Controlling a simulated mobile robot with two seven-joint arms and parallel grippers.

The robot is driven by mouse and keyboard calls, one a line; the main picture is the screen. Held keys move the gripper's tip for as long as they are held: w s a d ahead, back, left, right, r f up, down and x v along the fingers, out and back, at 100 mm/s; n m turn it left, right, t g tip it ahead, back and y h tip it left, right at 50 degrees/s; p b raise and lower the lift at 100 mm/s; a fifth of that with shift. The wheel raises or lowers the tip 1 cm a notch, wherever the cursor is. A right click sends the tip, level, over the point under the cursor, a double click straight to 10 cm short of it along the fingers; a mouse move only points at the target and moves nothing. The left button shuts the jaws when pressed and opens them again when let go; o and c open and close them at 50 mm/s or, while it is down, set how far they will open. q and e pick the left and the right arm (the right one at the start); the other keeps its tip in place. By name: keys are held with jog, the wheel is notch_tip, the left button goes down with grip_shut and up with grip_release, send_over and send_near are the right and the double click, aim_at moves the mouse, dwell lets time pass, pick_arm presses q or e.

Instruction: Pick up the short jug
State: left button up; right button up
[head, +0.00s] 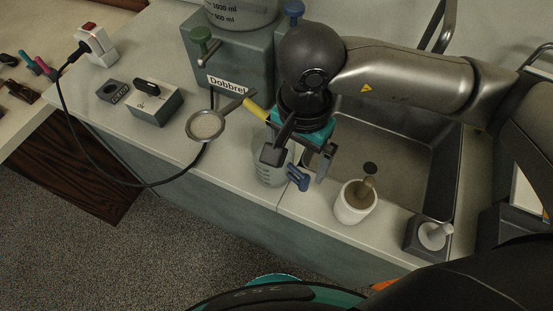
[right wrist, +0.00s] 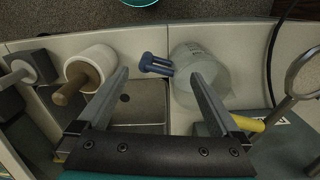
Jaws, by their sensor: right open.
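A clear jug (head: 266,168) with a blue handle (head: 298,179) stands upright on the narrow counter strip in front of the sink. My right gripper (head: 296,167) is above it and hides part of its rim. In the right wrist view the jug (right wrist: 205,68) lies at and behind one finger. Its blue handle (right wrist: 156,65) shows between the two open fingertips (right wrist: 160,74). Whether the fingers touch the jug I cannot tell. A second clear jug (head: 240,10), with ml marks, sits on the grey Dobbrel box. My left gripper is not in view.
A white mortar with a wooden pestle (head: 354,203) stands just right of the jug. Behind is the sink (head: 390,150). A black cable (head: 75,140) hangs over the counter edge.

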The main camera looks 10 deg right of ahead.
aim_at(296, 171)
notch_tip(296, 171, down, 4)
jog(key=shift+f, duration=0.65)
notch_tip(296, 171, down, 5)
jog(key=shift+s+d+r, duration=0.1)
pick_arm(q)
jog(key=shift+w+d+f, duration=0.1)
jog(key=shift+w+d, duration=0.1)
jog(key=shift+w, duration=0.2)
pick_arm(e)
jog(key=shift+s, duration=0.1)
grip_shut()
